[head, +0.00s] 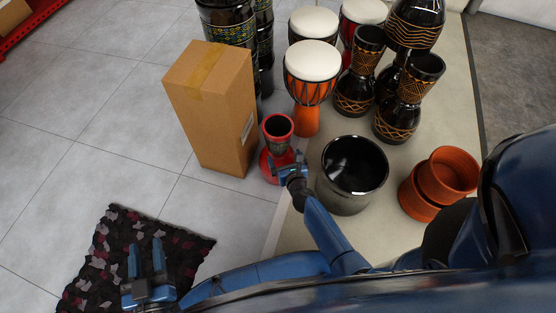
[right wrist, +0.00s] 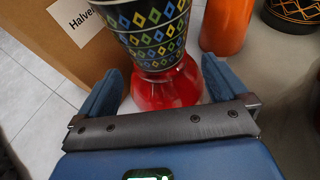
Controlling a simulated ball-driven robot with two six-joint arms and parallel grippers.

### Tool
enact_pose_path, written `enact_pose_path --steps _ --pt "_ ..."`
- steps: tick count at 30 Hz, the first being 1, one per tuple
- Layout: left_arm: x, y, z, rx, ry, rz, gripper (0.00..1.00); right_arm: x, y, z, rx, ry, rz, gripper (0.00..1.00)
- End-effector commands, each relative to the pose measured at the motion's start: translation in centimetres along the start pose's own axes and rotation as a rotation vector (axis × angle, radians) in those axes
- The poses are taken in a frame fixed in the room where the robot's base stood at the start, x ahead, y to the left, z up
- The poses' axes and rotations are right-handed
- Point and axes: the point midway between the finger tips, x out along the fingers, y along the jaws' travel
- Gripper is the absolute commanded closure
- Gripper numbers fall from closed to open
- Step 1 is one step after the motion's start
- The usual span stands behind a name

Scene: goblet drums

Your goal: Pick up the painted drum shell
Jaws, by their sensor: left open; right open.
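The painted drum shell (head: 278,126) is a small goblet with a red rim, a dark band of coloured diamonds and a red lower part. It stands upright beside the cardboard box. In the right wrist view the diamond-painted shell (right wrist: 152,30) is close up, its top cut off by the frame. My right gripper (head: 289,163) is open at its near side; in the right wrist view its fingers (right wrist: 165,80) stand on either side of the red lower part, with no clear contact. My left gripper (head: 146,260) is open and empty above a dark patterned rug.
The cardboard box (head: 210,110) stands close on the left. An orange drum with a white head (head: 312,62) is behind. A black glossy pot (head: 352,175) is close on the right, with terracotta pots (head: 440,182) beyond.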

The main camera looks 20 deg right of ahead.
Motion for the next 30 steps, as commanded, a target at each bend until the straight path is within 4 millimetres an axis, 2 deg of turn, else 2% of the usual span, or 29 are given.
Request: enact_pose_path --steps 3,8,19,29,30 --pt "0.0 0.0 0.5 0.0 0.0 0.0 0.57 1.1 0.0 -0.1 0.0 0.0 0.0 0.0" --pt "0.0 0.0 0.7 0.0 0.0 0.0 0.57 1.7 0.0 0.0 -0.001 0.0 0.0 0.0" --pt "0.1 0.0 2.5 0.0 0.0 0.0 0.57 6.0 0.3 0.1 -0.002 -0.001 0.0 0.0" --pt "0.1 0.0 2.6 0.0 0.0 0.0 0.57 6.5 0.3 0.3 -0.002 0.0 0.0 0.0" --pt "0.1 0.0 2.6 0.0 0.0 0.0 0.57 6.5 0.3 0.3 -0.002 0.0 0.0 0.03"
